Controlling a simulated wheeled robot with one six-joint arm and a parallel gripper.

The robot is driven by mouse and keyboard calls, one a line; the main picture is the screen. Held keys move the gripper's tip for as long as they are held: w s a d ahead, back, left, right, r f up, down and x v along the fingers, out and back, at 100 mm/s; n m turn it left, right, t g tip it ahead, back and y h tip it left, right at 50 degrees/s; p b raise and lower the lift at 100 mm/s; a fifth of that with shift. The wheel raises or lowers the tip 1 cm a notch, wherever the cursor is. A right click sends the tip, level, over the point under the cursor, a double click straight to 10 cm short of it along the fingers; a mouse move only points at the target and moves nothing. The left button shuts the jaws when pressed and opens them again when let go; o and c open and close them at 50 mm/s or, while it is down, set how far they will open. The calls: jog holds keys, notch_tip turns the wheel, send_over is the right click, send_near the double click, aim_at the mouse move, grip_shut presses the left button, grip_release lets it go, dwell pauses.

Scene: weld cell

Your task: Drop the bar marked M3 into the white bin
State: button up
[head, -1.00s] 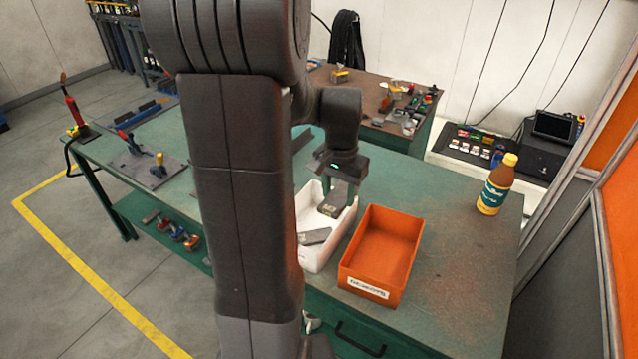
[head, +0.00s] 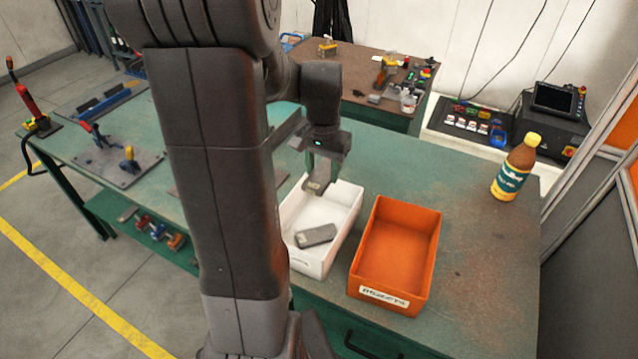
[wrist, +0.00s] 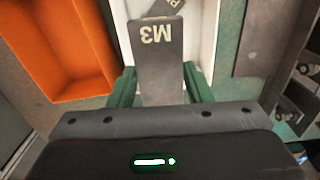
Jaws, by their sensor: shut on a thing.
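My gripper (head: 323,178) is shut on a grey bar marked M3 (wrist: 157,50), whose lettering reads upside down in the wrist view. In the head view the bar (head: 317,187) hangs from the jaws above the far part of the white bin (head: 345,222). The white bin also shows behind the bar in the wrist view (wrist: 200,30). Another grey bar (head: 318,235) lies inside the white bin, towards its near end. A corner of it with a partly hidden mark shows in the wrist view (wrist: 168,6).
An orange bin (head: 435,250) with a label on its front stands just right of the white bin. A brown bottle (head: 513,170) with a yellow cap stands at the right of the green table. A clamp fixture (head: 125,165) sits at the left.

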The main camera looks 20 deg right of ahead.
aim_at(322, 173)
notch_tip(322, 173, down, 10)
jog(key=b, duration=0.8)
jog(key=shift+w, duration=0.15)
jog(key=o, duration=1.1)
jog(key=shift+c, duration=0.2)
notch_tip(322, 173, up, 14)
jog(key=shift+f+p, duration=0.1)
jog(key=shift+p, duration=0.45)
